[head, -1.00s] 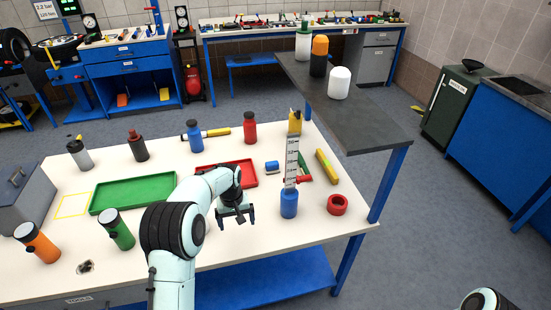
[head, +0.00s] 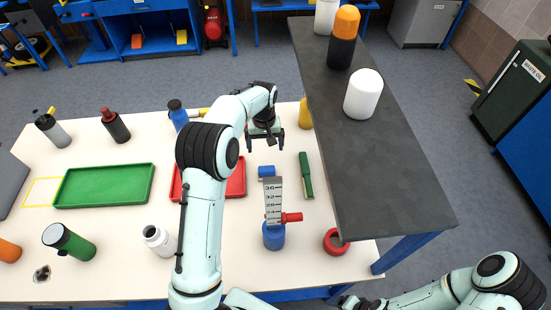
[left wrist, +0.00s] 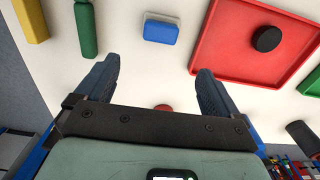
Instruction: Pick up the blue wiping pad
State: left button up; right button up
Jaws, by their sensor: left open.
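The blue wiping pad (head: 266,173) lies on the white table (head: 130,282), just right of the red tray (head: 236,184). It also shows in the left wrist view (left wrist: 161,29), blue with a pale underside, beyond my fingertips and between their lines. My left gripper (head: 265,147) is open and empty, above the table on the far side of the pad. Its two fingers show apart in the left wrist view (left wrist: 152,80). Nothing touches the pad. Part of my right arm shows at the lower right of the head view, but its gripper does not.
A black disc (left wrist: 267,38) lies in the tray.

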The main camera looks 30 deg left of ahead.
pick_arm(q)
send_over(267, 169)
jog(key=f, duration=0.7)
jog(key=shift+w+a+f, duration=0.1)
jog(key=shift+a+f, duration=0.15)
jog(key=shift+a, duration=0.1)
jog(key=f, duration=0.4)
jog(key=shift+d+f, duration=0.25)
jog(key=shift+f, duration=0.6)
jog(key=c, duration=1)
